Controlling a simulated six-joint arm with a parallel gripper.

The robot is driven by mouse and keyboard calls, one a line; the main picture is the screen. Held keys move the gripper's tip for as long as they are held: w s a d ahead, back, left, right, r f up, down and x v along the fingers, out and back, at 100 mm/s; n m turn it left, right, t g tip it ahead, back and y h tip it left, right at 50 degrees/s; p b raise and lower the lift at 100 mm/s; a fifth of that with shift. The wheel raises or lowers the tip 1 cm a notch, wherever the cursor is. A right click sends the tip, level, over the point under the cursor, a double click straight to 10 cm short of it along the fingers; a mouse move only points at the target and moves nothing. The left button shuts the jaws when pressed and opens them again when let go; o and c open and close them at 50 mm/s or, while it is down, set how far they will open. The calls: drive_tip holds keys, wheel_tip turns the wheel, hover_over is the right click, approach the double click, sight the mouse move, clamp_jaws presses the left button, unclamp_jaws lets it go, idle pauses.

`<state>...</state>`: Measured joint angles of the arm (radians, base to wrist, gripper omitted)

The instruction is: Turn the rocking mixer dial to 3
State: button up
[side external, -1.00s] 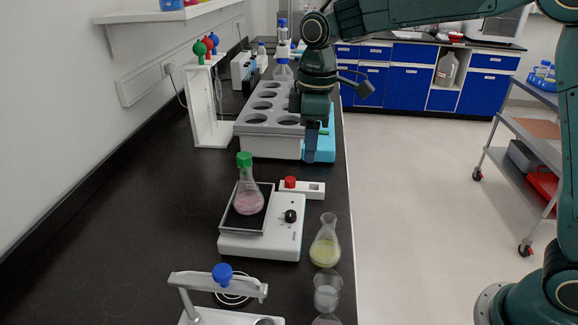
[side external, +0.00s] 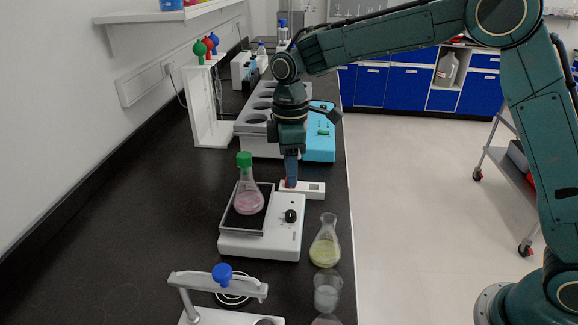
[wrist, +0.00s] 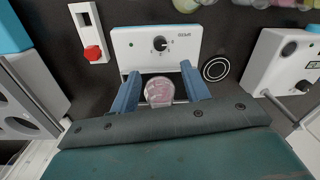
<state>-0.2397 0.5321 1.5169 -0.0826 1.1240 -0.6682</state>
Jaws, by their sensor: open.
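The rocking mixer (side external: 283,246) is a white box with a dark-edged tray. Its black dial (side external: 290,216) sits at the right end of the top; in the wrist view the dial (wrist: 160,43) has small marks around it, and its setting is too small to read. A green-capped flask of pink liquid (side external: 249,203) stands on the tray. My gripper (side external: 291,184) hangs pointing down behind the dial, over the white switch box. In the wrist view my gripper (wrist: 160,70) is open and empty, with the dial beyond its fingertips.
A white switch box with a red switch (wrist: 93,54) lies beside the mixer. A flask of yellow liquid (side external: 325,247) and a beaker (side external: 327,292) stand at the bench's right edge. A grey rack (side external: 250,130) is behind. A blue-knobbed stand (side external: 222,274) is in front.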

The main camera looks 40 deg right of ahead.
sight(290, 213)
drive_tip(key=f, duration=1.1)
drive_tip(key=shift+s+a+f, duration=0.15)
drive_tip(key=shift+s+a, duration=0.05)
drive_tip(key=shift+s, duration=0.05)
drive_tip(key=c, duration=1)
